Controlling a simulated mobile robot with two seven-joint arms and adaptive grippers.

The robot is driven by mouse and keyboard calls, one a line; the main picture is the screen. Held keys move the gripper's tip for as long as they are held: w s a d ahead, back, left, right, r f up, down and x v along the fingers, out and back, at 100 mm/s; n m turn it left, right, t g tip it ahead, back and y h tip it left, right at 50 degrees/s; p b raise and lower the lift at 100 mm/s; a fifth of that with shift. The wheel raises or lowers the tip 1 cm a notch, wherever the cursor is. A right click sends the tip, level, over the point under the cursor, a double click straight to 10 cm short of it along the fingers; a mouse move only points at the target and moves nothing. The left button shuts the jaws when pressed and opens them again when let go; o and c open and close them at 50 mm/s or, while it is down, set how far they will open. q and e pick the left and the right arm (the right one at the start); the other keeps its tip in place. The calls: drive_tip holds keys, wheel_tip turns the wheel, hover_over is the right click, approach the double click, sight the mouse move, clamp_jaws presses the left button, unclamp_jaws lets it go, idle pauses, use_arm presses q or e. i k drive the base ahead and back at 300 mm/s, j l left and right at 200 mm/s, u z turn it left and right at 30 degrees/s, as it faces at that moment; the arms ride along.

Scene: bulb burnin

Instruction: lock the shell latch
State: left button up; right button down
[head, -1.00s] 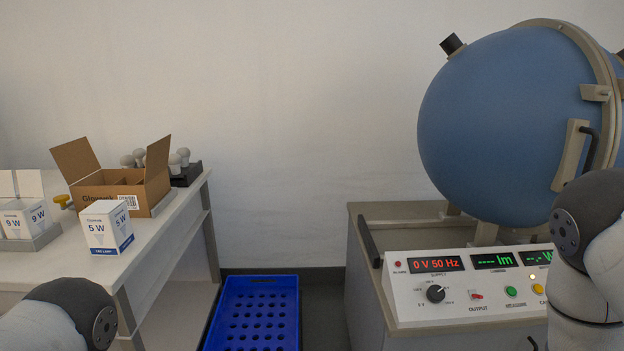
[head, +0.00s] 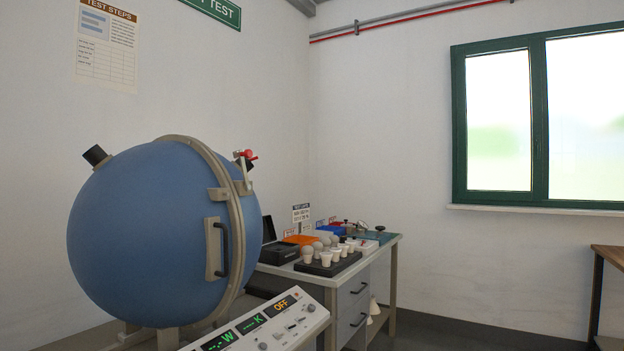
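The big blue sphere shell (head: 150,235) stands at the left in the head view, with a pale rim band (head: 232,220) around its right part. A shell latch with a red knob (head: 245,156) sits at the top right of the rim; I cannot tell whether it is locked. A dark handle on a pale plate (head: 214,248) is on the front of the shell, left of the rim. No gripper shows in the head view now.
The instrument panel (head: 262,328) is below the sphere. A bench (head: 380,252) with drawers behind it carries a black tray of bulbs (head: 328,264) and coloured bins. A wooden-topped table (head: 611,254) stands at far right. Floor between is clear.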

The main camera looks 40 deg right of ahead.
sight(247, 153)
drive_tip(key=z, duration=0.8)
